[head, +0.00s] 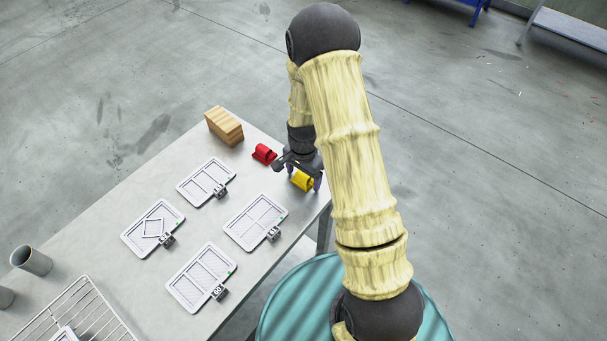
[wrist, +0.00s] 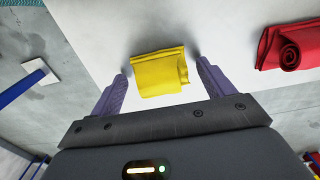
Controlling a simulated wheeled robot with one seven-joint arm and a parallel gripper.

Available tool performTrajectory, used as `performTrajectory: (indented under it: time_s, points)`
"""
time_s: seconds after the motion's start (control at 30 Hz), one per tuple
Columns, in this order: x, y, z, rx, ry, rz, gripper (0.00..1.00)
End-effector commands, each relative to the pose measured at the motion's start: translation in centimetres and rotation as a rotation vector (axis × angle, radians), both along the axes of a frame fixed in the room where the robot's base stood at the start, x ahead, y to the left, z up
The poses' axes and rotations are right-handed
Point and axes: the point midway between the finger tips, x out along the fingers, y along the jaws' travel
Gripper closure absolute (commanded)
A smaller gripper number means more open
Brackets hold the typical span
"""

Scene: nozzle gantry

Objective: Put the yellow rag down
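The yellow rag (head: 302,180) is a folded, rolled cloth near the right corner of the grey table. In the wrist view the yellow rag (wrist: 160,73) sits between the two purple fingers of my gripper (wrist: 161,70). A narrow gap shows on each side of it, so the fingers are open and do not appear to grip it. The rag appears to lie on the tabletop, though its underside is hidden. In the head view my gripper (head: 298,170) is low at the rag, partly hidden by my arm.
A red rag (head: 264,154) lies left of my gripper; the wrist view shows this red rag (wrist: 292,48) too. A wooden block (head: 224,126) stands behind. Several framed trays (head: 255,222) with black tags, a metal cup (head: 31,260) and a wire rack (head: 80,318) occupy the table (head: 125,200).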

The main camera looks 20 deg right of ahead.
Motion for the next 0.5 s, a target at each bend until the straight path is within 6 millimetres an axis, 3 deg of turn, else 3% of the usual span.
performTrajectory:
  time_s: [0.3, 0.5]
  points:
    - [0.0, 0.0, 0.6, 0.000, -0.001, 0.000, 0.19]
    - [0.1, 0.0, 2.8, 0.000, -0.004, 0.001, 0.19]
